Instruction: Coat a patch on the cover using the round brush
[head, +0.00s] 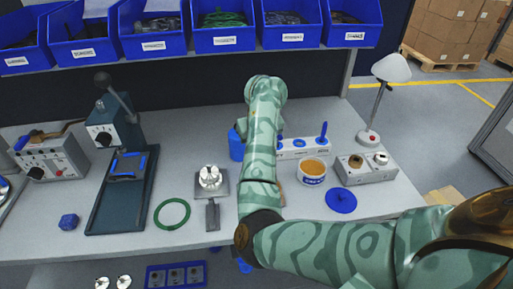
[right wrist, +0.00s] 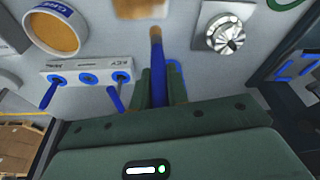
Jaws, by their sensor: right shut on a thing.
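My right gripper (right wrist: 158,82) is shut on a blue-handled round brush (right wrist: 157,75) with a tan tip end. The brush points away from the palm, above the bench. In the head view my own right arm hides this gripper and the brush. A silver machined part, seemingly the cover (head: 210,178), sits on a grey plate left of my arm. It also shows in the right wrist view (right wrist: 224,28), to the right of the brush and apart from it. An open pot of amber paste (head: 312,170) stands right of my arm. My left gripper is out of view.
A white holder (head: 293,153) with blue-handled tools stands behind the pot. A blue lid (head: 341,200), a switch box (head: 366,168) and a lamp (head: 390,75) are right. A blue cup (head: 236,146) is beside my arm. A green ring (head: 172,213) and a press (head: 122,180) are left.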

